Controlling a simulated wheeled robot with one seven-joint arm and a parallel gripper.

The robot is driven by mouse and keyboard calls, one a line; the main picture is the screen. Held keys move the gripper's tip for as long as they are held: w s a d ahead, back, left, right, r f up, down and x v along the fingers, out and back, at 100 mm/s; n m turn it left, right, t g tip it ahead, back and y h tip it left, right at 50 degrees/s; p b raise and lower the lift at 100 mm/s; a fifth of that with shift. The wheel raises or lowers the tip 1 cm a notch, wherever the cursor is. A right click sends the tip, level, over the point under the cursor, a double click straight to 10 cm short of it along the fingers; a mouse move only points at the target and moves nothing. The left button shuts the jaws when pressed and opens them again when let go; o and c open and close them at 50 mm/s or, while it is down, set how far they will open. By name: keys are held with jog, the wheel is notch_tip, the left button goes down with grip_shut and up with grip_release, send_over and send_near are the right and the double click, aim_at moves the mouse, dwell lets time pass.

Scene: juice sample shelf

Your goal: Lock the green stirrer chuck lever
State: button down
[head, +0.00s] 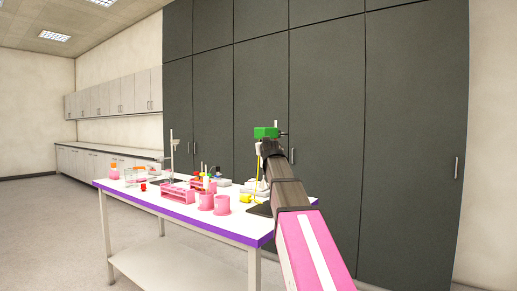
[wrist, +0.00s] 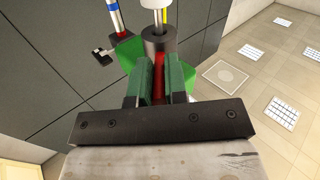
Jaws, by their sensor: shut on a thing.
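The green stirrer head (head: 266,132) stands on top of its stand above the right end of the table. It also shows in the wrist view (wrist: 126,52), with a dark round chuck (wrist: 159,41) beside it. My gripper (wrist: 160,70) is at the chuck, its two green-padded fingers shut on a red lever (wrist: 160,68) that runs down from the chuck between them. A white shaft (wrist: 153,4) enters the chuck from above. In the head view my arm hides the lever and part of the stand.
The white table (head: 240,235) with a purple edge holds pink racks (head: 178,191), pink cups (head: 206,201), a yellow item (head: 245,198) and a second stand (head: 172,150). Tall dark cabinets (head: 330,100) rise close behind the stirrer. The floor at left is clear.

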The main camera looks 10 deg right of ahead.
jog(key=shift+w+r, duration=0.1)
dwell(0.3)
jog(key=c, duration=1.1)
grip_release()
jog(key=shift+c, duration=0.2)
jog(key=s, duration=1)
jog(key=shift+s+a, duration=0.3)
jog(key=shift+s, duration=0.1)
